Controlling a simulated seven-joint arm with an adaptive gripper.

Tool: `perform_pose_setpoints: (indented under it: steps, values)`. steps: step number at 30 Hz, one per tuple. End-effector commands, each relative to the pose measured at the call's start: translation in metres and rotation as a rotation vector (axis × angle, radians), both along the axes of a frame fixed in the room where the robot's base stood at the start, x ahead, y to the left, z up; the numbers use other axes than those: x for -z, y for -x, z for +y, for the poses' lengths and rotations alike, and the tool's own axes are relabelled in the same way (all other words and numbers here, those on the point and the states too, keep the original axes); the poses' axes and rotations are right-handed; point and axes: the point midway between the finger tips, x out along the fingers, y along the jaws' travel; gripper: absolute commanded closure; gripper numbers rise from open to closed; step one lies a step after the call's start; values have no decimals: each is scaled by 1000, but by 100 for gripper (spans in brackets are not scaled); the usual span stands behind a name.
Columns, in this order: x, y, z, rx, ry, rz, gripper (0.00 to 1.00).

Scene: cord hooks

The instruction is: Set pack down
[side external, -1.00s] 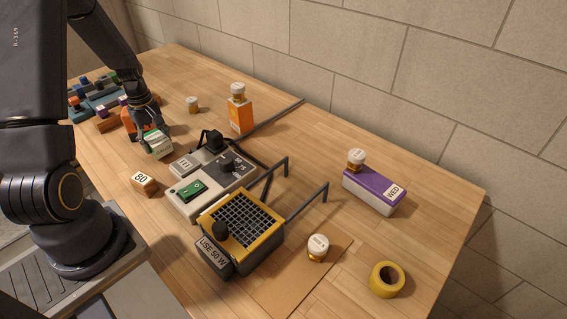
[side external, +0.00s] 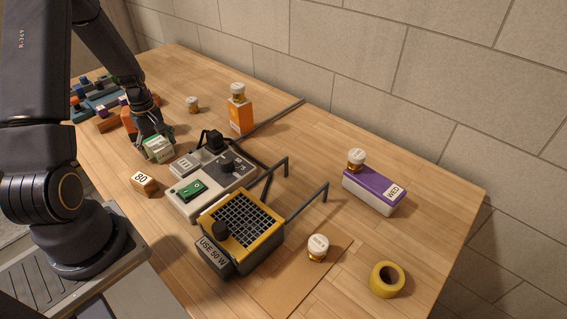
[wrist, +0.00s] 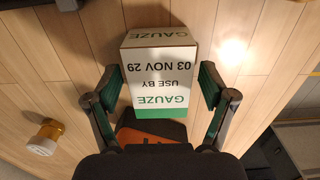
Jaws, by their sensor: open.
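The pack is a white and green gauze box (side external: 157,148) standing on the wooden table at the left, close to an orange object (side external: 128,122). In the wrist view the gauze pack (wrist: 160,80) shows its label, "GAUZE USE BY 03 NOV 29", upside down. My gripper (wrist: 155,88) is open, with one finger on each side of the pack. A gap shows between each finger and the pack's upper part; whether the fingertips touch its lower sides I cannot tell. In the side view my gripper (side external: 155,140) is low, around the pack.
A grey device (side external: 205,190) with a green switch stands right of the pack, and a wooden block (side external: 144,184) marked 80 lies in front. An orange box (side external: 240,115) with a jar on top stands behind.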

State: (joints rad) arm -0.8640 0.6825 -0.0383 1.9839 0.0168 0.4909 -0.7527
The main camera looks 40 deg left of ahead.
Motion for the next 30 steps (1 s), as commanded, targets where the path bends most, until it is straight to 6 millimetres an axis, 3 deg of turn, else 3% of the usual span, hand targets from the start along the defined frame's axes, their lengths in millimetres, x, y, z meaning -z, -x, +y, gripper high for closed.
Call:
perform_pose_setpoints:
  steps: [5,18,24,28,30]
  values:
    - [-8,-1,1,0,-2,-2,18]
    - [-99,-1,3,1,-4,-4,18]
    - [-122,-1,1,6,-3,-2,18]
    - [-148,-12,-22,117,-31,-32,18]
    - [-172,-20,-51,253,-64,-64,18]
